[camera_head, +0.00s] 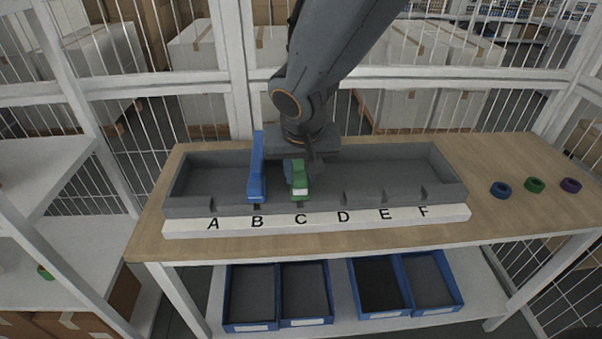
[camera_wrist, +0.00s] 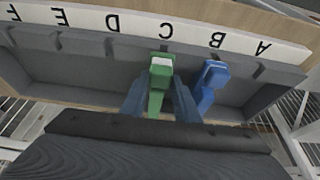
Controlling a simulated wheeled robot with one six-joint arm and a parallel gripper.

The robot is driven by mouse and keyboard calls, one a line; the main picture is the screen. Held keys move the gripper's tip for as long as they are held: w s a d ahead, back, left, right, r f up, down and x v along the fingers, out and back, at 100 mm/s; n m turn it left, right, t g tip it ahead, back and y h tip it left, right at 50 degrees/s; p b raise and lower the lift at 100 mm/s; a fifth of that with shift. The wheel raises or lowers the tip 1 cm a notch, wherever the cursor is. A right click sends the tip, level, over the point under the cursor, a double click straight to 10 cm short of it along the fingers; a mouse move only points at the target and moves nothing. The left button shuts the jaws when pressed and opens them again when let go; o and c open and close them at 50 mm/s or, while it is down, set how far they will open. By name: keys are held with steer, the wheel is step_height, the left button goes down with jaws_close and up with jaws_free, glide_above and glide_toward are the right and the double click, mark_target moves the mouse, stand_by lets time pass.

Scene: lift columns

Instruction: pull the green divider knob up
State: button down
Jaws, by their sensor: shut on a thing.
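The green divider (camera_head: 299,181) stands in the grey tray (camera_head: 400,182) at slot C, with a pale patch at its front end. My gripper (camera_head: 295,172) reaches down from above and is shut on the green divider. In the wrist view the two fingers (camera_wrist: 155,98) lie on either side of the green divider (camera_wrist: 160,75). The arm hides the back part of the divider in the head view. Whether its lower edge is in the slot cannot be told.
A blue divider (camera_head: 257,180) stands at slot B, close beside my gripper. A white strip (camera_head: 320,218) lettered A to F runs along the tray's front. Blue (camera_head: 500,190), green (camera_head: 535,185) and purple (camera_head: 571,185) rings lie on the wooden table (camera_head: 500,220). Blue bins (camera_head: 250,326) sit below.

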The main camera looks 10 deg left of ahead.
steer(key=c, duration=1.4)
jaws_free()
steer(key=shift+r, duration=0.2)
steer(key=shift+o, duration=0.2)
steer(key=v, duration=0.7)
steer(key=shift+s+r+b, duration=0.2)
steer(key=shift+r+b, duration=0.15)
steer(key=shift+b, duration=0.05)
steer(key=s+d+f+m+g, duration=0.1)
steer(key=d+f, duration=0.3)
steer(key=d, duration=0.5)
steer(key=s+d+f+m+g, duration=0.1)
steer(key=s+d+f, duration=0.1)
steer(key=d, duration=0.7)
steer(key=s+d+f+g+h, duration=0.1)
steer(key=d+f, duration=0.4)
steer(key=d, duration=0.5)
steer(key=shift+s+f+m, duration=0.3)
steer(key=shift+s+m, duration=0.1)
steer(key=shift+s, duration=0.3)
